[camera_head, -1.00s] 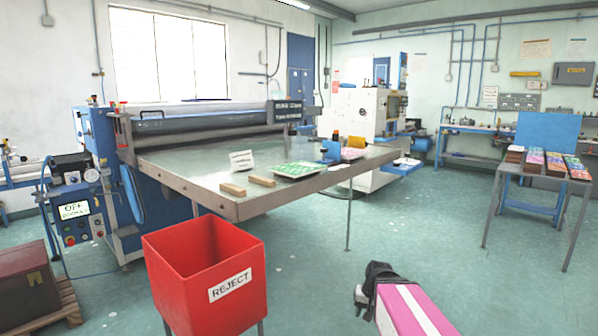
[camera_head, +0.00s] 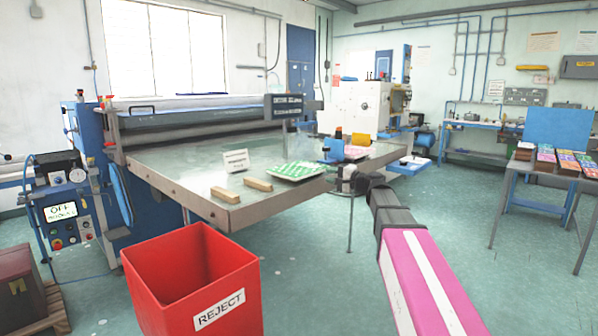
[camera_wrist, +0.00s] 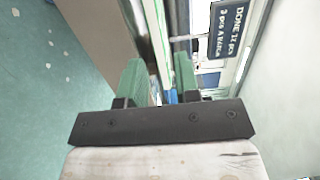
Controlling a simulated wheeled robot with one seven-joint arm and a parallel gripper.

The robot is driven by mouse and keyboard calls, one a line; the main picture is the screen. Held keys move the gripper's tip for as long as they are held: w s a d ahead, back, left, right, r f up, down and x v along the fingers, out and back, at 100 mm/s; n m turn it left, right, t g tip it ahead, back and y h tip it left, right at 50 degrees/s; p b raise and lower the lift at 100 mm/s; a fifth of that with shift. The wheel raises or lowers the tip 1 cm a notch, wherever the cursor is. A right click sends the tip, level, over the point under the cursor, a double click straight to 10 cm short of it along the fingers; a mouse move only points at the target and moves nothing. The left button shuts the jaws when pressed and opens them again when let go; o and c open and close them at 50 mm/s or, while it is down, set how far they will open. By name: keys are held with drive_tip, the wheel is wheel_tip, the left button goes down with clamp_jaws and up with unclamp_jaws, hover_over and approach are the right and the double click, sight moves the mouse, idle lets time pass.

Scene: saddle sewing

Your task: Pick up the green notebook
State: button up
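A green and white patterned flat item (camera_head: 297,170), which looks like the green notebook, lies on the metal table (camera_head: 205,172) of the large machine, near its front edge. My gripper (camera_head: 345,177) is at the end of my pink and white arm, to the right of the green item and by the table's right edge. They appear apart in the picture; the depth between them is hard to tell. In the wrist view, the two green fingers (camera_wrist: 160,78) stand apart with nothing held between them.
Two wooden blocks (camera_head: 241,190) and a small white sign (camera_head: 235,160) are left of the green item. A blue device (camera_head: 333,149) stands behind it. A red REJECT bin (camera_head: 195,285) stands in front. A side table at right holds stacks of colourful notebooks (camera_head: 546,157).

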sight(314, 174)
drive_tip(key=x, duration=0.4)
drive_tip(key=shift+w+a+f, duration=0.1)
drive_tip(key=shift+w+a, duration=0.05)
drive_tip(key=shift+a, duration=0.15)
drive_tip(key=shift+s+x, duration=0.15)
drive_tip(key=shift+x, duration=1.2)
drive_tip(key=shift+s+x, duration=0.15)
drive_tip(key=shift+x, duration=1.25)
drive_tip(key=shift+a+f, duration=0.1)
drive_tip(key=shift+a, duration=0.05)
clamp_jaws()
